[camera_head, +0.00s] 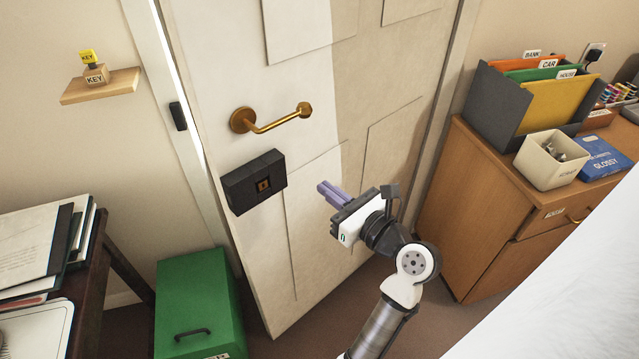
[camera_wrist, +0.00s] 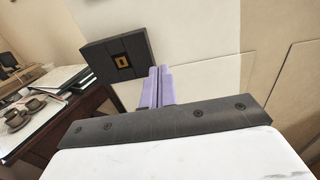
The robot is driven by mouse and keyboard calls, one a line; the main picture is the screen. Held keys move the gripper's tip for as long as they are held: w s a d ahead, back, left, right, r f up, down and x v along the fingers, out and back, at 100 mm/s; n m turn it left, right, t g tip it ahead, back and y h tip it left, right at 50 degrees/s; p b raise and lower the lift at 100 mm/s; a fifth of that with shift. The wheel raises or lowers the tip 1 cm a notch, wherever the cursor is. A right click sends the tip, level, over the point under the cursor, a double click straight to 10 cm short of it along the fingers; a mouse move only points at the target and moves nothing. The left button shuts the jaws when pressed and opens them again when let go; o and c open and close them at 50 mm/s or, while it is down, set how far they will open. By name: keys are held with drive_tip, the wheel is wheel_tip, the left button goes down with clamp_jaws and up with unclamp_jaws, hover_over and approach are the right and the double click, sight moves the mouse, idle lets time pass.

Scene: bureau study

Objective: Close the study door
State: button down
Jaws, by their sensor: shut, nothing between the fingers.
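The study door (camera_head: 315,130) is a pale panelled door. It stands slightly ajar, with a bright gap along its left edge by the white frame (camera_head: 165,75). It carries a brass lever handle (camera_head: 272,119) and, below it, a black lock box (camera_head: 254,182). The lock box also shows in the wrist view (camera_wrist: 98,57). My gripper (camera_head: 327,190) is in front of the door, right of and slightly below the lock box, with its purple fingers together and empty. In the wrist view the fingertips (camera_wrist: 158,72) point at the door; I cannot tell whether they touch it.
A green box (camera_head: 195,300) stands on the floor left of the door's lower edge. A dark desk with papers (camera_head: 90,290) is at the left. A wooden cabinet (camera_head: 480,200) with a file holder (camera_head: 500,105) stands at the right. A small shelf (camera_head: 100,87) holds a key block.

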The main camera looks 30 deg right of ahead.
drive_tip(key=p, duration=0.2)
approach(293, 163)
drive_tip(key=w+a+r, duration=0.1)
drive_tip(key=w, duration=0.1)
drive_tip(key=w+a+r, duration=0.1)
drive_tip(key=w, duration=0.1)
drive_tip(key=w+a+r, duration=0.1)
drive_tip(key=w, duration=0.1)
drive_tip(key=shift+w+a+r, duration=0.2)
drive_tip(key=shift+a, duration=0.1)
